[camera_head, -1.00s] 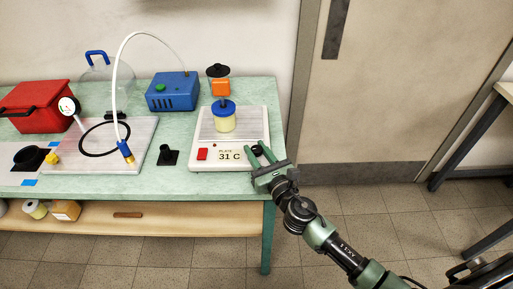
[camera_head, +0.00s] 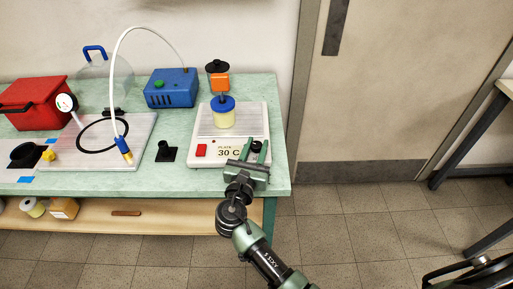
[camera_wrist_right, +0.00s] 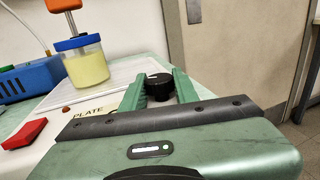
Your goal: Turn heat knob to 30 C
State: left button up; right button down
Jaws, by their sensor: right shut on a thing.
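The black heat knob (camera_head: 256,146) is at the right of that front face. My right gripper (camera_head: 259,149) has its two green fingers on either side of the knob and is shut on it. In the right wrist view the knob (camera_wrist_right: 158,87) sits between the fingers, and the gripper body hides much of the plate's front. My left gripper is not in view.
A jar with a blue lid (camera_head: 222,112) stands on the plate, with an orange block above it. A red switch (camera_head: 201,150) is at the plate's front left. A black stand (camera_head: 165,152) and a blue box (camera_head: 171,90) are to the left.

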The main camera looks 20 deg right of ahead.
aim_at(255, 151)
dwell(0.3)
jog(key=c, duration=1.1)
grip_release()
jog(key=p+v, duration=0.2)
jog(key=v, duration=0.4)
jog(key=shift+s+a+r, duration=0.1)
jog(key=shift+s+a, duration=0.45)
jog(key=shift+s, duration=0.15)
